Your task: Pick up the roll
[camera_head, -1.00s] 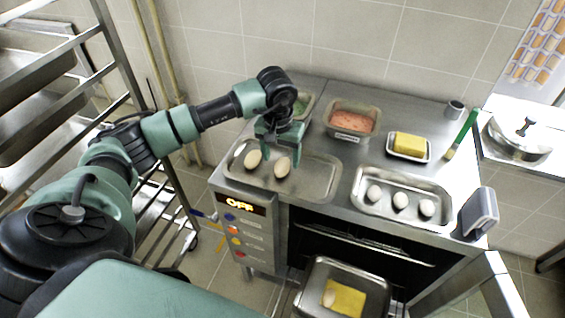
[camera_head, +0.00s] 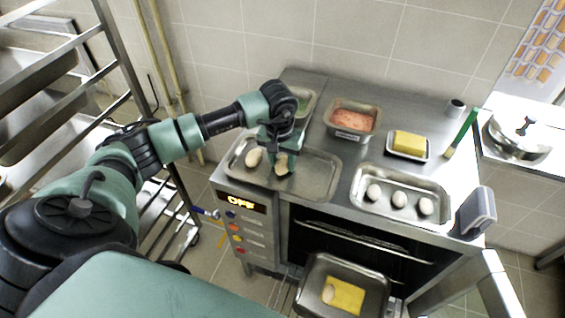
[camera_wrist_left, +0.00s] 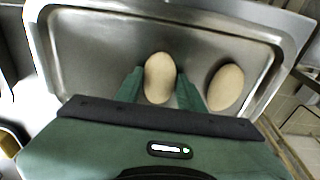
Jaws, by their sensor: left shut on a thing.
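My left gripper (camera_head: 281,160) is low over the left metal tray (camera_head: 318,185) and is shut on a tan roll (camera_head: 281,169). In the left wrist view this roll (camera_wrist_left: 159,78) sits between the two green fingers, one on each side. I cannot tell whether it still touches the tray. A second tan roll (camera_head: 253,158) lies in the same tray to the left of the gripper; it also shows in the left wrist view (camera_wrist_left: 225,87), apart from the fingers. My right gripper is not in view.
A right tray (camera_head: 414,184) holds three pale rolls. Behind are a pan of pink filling (camera_head: 352,120), a butter dish (camera_head: 408,145) and a green-handled brush (camera_head: 461,133).

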